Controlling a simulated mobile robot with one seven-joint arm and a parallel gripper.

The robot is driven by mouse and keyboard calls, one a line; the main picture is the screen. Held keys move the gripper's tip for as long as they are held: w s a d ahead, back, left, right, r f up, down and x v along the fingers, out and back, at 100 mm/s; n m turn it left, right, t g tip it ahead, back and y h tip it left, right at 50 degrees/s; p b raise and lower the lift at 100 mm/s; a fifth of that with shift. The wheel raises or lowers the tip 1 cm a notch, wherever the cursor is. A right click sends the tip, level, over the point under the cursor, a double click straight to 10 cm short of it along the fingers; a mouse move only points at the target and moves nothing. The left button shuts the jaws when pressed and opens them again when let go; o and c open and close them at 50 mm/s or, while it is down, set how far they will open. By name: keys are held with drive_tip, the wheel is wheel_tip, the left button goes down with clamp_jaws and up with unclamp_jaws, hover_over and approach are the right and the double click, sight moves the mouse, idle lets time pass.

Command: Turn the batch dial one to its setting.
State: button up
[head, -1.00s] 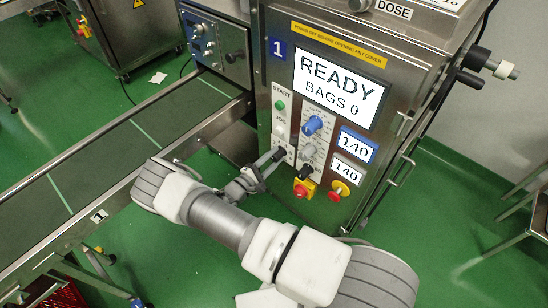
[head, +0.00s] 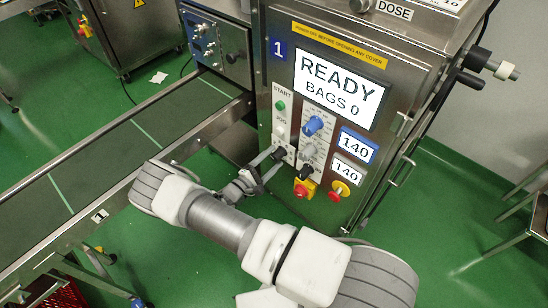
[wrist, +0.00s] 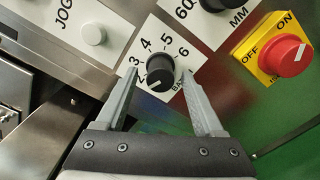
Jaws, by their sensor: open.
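The batch dial (wrist: 162,71) is a black round knob on a white plate with the printed numbers 2 to 6 legible around it. Its white mark points to the lower left in the wrist view, near the low numbers. My gripper (wrist: 160,70) is open, with one finger on each side of the knob. I cannot tell whether the fingers touch it. In the head view my gripper (head: 279,158) is at the lower left of the machine's front panel, and the dial is mostly hidden there.
The JOG button (wrist: 93,34) is left of the dial. A red OFF/ON switch (wrist: 286,55) on a yellow plate is to the right. The screen (head: 338,88) reads READY, BAGS 0. A blue knob (head: 313,125) sits above my gripper. A conveyor (head: 100,150) runs along the left.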

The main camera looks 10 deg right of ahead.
drive_tip(key=p+v, duration=0.2)
drive_tip(key=v, duration=1.4)
drive_tip(key=shift+s+a, duration=0.2)
drive_tip(key=shift+a, duration=0.05)
drive_tip(key=shift+r, duration=0.15)
drive_tip(key=d+r+m+g+y, duration=0.2)
drive_tip(key=d+r+m+g, duration=0.15)
drive_tip(key=r, duration=0.55)
drive_tip(key=s+d+r+m+g+y, duration=0.1)
drive_tip(key=d+r+m+g+y, duration=0.2)
drive_tip(key=r, duration=0.6)
drive_tip(key=d+r+m+g+y, duration=0.25)
drive_tip(key=r+g, duration=0.25)
drive_tip(key=r, duration=0.4)
drive_tip(key=s+d+r+m+t+y, duration=0.2)
drive_tip(key=s+d+r+t+y, duration=0.15)
drive_tip(key=s+r, duration=0.5)
drive_tip(key=s+d+r+m+t+y, duration=0.2)
drive_tip(key=s+r+t+y, duration=0.15)
drive_tip(key=s+r, duration=0.45)
wheel_tip(320, 180, up, 20)
drive_tip(key=p, duration=1.9)
drive_tip(key=shift+w+f, duration=0.2)
drive_tip(key=shift+w, duration=0.15)
